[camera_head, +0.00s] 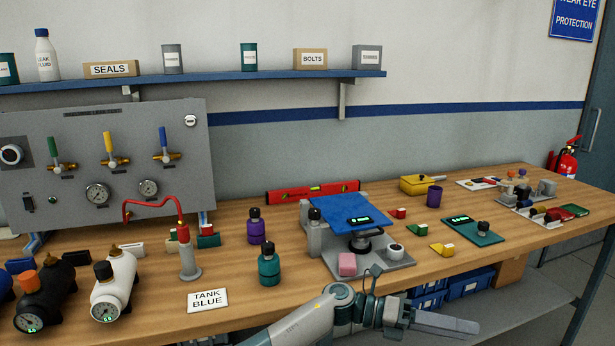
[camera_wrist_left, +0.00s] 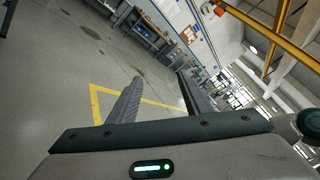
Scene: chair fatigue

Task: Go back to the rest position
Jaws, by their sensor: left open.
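My left gripper (camera_head: 458,329) is in front of the workbench's front edge in the head view, its fingers pointing right. It is open and empty. In the left wrist view its two fingers (camera_wrist_left: 160,80) stand apart with only floor and distant room between them. My right gripper is in neither view. The wooden workbench (camera_head: 230,320) lies behind my left arm. On it, a grey test fixture with a blue plate (camera_head: 335,199) and a pink block (camera_head: 347,264) stands just behind my left wrist.
A white TANK BLUE card (camera_head: 207,299), a teal bottle (camera_head: 269,265) and a white cylinder (camera_head: 114,287) stand left of my arm. A green board (camera_head: 472,231) lies to the right. Blue bins (camera_head: 468,282) sit under the bench. The wrist view shows open floor (camera_wrist_left: 60,85).

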